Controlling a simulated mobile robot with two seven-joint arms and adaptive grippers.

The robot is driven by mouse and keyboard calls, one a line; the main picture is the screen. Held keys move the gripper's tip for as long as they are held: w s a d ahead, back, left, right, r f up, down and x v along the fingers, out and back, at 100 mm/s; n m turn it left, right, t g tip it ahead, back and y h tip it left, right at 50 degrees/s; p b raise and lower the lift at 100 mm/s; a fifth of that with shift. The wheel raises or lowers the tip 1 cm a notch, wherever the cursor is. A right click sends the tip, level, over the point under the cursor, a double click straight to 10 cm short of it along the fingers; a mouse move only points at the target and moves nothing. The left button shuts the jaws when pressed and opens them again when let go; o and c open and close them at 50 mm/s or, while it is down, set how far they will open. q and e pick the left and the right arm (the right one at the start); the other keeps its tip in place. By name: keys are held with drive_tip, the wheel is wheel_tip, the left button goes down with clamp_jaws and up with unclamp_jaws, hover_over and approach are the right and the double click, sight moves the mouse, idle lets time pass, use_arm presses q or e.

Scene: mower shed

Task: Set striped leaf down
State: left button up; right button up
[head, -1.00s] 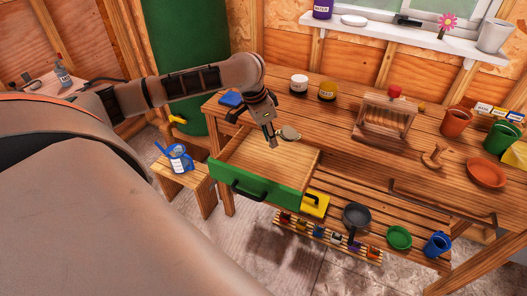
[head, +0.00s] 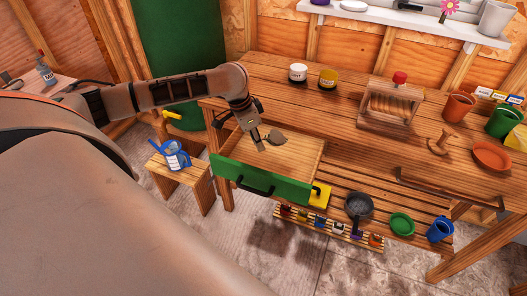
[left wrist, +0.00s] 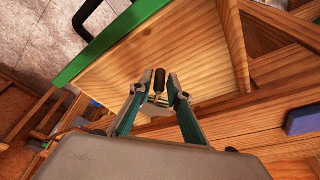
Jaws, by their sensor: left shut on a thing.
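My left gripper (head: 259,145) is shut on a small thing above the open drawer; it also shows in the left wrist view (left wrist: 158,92). The drawer (head: 262,182) has a green front, a black handle and a bare wooden floor. I cannot tell whether the held thing touches that floor. My right gripper is not in view.
The workbench (head: 345,112) carries jars (head: 328,78), a wooden press (head: 391,103) and pots (head: 457,107). A blue block (left wrist: 303,118) lies beside the drawer. A stool with a blue-handled item (head: 175,156) stands left. The drawer floor looks clear.

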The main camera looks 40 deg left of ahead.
use_arm(q)
wheel_tip(320, 180, down, 7)
drive_tip(key=shift+r+b, duration=0.15)
drive_tip(key=shift+b, duration=0.35)
drive_tip(key=shift+w+a+r, duration=0.15)
drive_tip(key=shift+w+a, duration=0.05)
drive_tip(key=shift+w, duration=0.45)
drive_tip(key=w, duration=0.2)
drive_tip(key=shift+w+a+f+b, duration=0.3)
drive_tip(key=shift+f, duration=0.35)
drive_tip(key=shift+r, duration=0.1)
drive_tip(key=o, duration=0.8)
drive_tip(key=shift+f, duration=0.2)
